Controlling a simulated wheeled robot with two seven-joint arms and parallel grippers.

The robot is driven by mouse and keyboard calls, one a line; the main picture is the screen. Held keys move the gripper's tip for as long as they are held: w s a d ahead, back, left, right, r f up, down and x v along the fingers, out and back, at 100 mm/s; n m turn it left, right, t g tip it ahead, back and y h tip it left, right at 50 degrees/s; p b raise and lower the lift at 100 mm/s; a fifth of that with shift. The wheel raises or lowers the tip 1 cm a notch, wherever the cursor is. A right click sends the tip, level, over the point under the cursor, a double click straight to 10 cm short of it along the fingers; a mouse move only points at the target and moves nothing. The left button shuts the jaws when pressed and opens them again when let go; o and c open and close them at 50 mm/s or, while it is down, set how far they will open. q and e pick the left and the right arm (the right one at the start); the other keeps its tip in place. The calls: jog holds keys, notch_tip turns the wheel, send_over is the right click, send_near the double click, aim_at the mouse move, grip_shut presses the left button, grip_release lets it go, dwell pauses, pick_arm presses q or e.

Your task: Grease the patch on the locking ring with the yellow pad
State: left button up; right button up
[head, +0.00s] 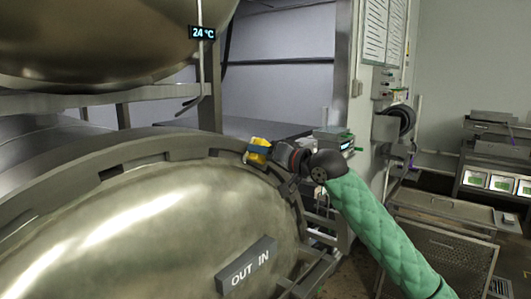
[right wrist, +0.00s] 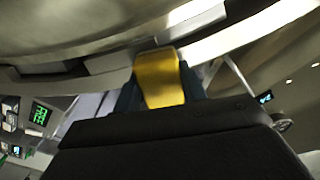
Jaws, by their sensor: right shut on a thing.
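The yellow pad (head: 259,151) is held in my right gripper (head: 257,154) at the upper right rim of the big round door. In the right wrist view the pad (right wrist: 159,78) sits between the dark fingers, its far end at the locking ring's edge (right wrist: 105,63). The locking ring (head: 150,150) curves around the domed metal door (head: 150,225). I cannot tell whether the pad touches the ring. I cannot make out the patch; the pad and gripper may cover it. My left gripper is not in view.
An "OUT IN" block (head: 246,266) sticks out from the door's lower front. Another large metal vessel (head: 110,40) hangs above left. A perforated metal cart (head: 440,250) is at the right.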

aim_at(235, 144)
jog(key=shift+s+a+r+p, duration=0.55)
jog(key=shift+s+a, duration=0.1)
jog(key=shift+s, duration=0.15)
jog(key=shift+s+a+r+p, duration=0.5)
jog(key=shift+s+a, duration=0.1)
jog(key=shift+s, duration=0.2)
jog(key=shift+s+a+r+p, duration=0.55)
jog(key=shift+s+a, duration=0.1)
jog(key=shift+s, duration=0.15)
jog(key=shift+w+d+f+b, duration=0.2)
jog(key=shift+w+d+f, duration=0.5)
jog(key=shift+w, duration=0.25)
jog(key=shift+w+d+f+b, duration=0.15)
jog(key=shift+w+d+f, duration=0.4)
jog(key=shift+w+d, duration=0.35)
jog(key=shift+w+d+f+b, duration=0.2)
jog(key=shift+w+d+f, duration=0.45)
jog(key=shift+w, duration=0.4)
jog(key=w, duration=0.1)
jog(key=w+d+f, duration=0.1)
jog(key=w+d+b, duration=0.1)
jog(key=shift+f, duration=0.3)
jog(key=shift+s, duration=0.1)
jog(key=v, duration=0.5)
jog(key=shift+s+d, duration=0.25)
jog(key=shift+d, duration=0.1)
